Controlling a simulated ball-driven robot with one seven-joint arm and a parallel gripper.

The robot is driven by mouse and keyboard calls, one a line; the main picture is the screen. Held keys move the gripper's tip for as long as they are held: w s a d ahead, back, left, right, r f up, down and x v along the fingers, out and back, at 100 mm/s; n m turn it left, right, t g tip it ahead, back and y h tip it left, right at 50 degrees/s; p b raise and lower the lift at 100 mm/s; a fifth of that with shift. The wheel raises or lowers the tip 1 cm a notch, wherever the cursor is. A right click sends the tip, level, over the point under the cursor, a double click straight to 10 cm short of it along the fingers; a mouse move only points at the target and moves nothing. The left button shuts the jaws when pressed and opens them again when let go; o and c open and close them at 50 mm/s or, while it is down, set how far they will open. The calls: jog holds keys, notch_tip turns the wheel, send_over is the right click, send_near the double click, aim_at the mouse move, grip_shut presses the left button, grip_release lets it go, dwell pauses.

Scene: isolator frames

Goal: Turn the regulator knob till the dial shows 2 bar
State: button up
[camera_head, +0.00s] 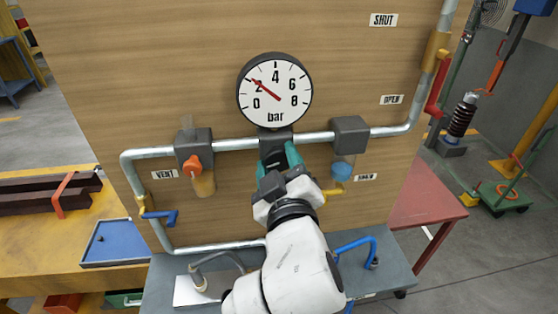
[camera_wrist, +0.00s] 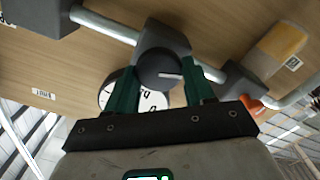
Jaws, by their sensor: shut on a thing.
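The round dial (camera_head: 275,91) has a white face marked 0 to 8 bar. Its red needle points up-left across the 2, with the tip slightly on the 4 side of that number. The regulator knob (camera_wrist: 160,72), dark and round with a pale mark, shows in the wrist view on the front of a grey block on the pipe. My gripper (camera_head: 278,155) has its teal fingers on either side of the knob and is shut on it. In the head view, my gripper mostly hides the knob. In the wrist view, my gripper partly hides the dial (camera_wrist: 152,102).
Grey pipes run across the wooden panel (camera_head: 200,60). An orange knob (camera_head: 192,164) by VENT is to the left, and a blue-and-yellow fitting (camera_head: 341,171) to the right. A red lever (camera_head: 437,88) stands by SHUT and OPEN labels. A blue-handled valve (camera_head: 160,215) is lower left.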

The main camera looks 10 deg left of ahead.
dwell(0.3)
jog(key=o, duration=1)
jog(key=b+v, duration=0.2)
jog(key=v, duration=0.9)
jog(key=shift+b, duration=0.35)
jog(key=shift+w, duration=0.1)
